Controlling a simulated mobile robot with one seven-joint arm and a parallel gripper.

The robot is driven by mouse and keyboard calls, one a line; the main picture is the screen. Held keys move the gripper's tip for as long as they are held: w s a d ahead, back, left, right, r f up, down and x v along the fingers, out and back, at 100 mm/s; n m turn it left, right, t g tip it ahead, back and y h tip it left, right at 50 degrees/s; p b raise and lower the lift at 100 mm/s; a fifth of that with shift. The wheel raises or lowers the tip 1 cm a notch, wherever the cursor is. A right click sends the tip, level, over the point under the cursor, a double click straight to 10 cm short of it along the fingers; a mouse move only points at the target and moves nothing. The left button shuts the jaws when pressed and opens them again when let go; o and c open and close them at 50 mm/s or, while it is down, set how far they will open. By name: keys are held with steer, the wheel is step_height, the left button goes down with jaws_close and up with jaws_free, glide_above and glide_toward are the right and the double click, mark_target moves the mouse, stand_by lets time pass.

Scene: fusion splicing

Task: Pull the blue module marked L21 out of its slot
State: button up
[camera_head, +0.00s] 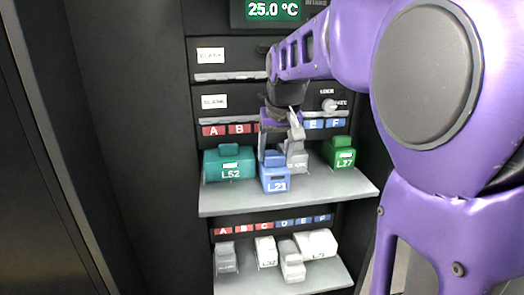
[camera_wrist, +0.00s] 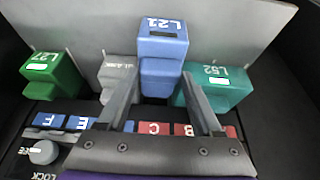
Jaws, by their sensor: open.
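The blue module marked L21 (camera_head: 274,178) sits in the upper shelf's row in the head view, between the teal L52 module and a grey blank module. It also shows in the wrist view (camera_wrist: 162,48), upside down in that picture, with its label on its front part. My gripper (camera_head: 283,130) is above and behind the blue module in the head view. In the wrist view my gripper (camera_wrist: 160,80) is open, with one finger on each side of the module's narrower rear part. I cannot tell whether the fingers touch it.
The teal L52 module (camera_head: 229,163) and the grey blank module (camera_head: 297,157) stand close on either side. A green L27 module (camera_head: 342,152) is farther right. A lower shelf (camera_head: 330,281) holds several grey and white modules. The upper shelf's front strip (camera_head: 225,205) is clear.

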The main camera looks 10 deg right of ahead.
steer(key=o, duration=0.4)
steer(key=v, duration=1.2)
steer(key=shift+r, duration=0.1)
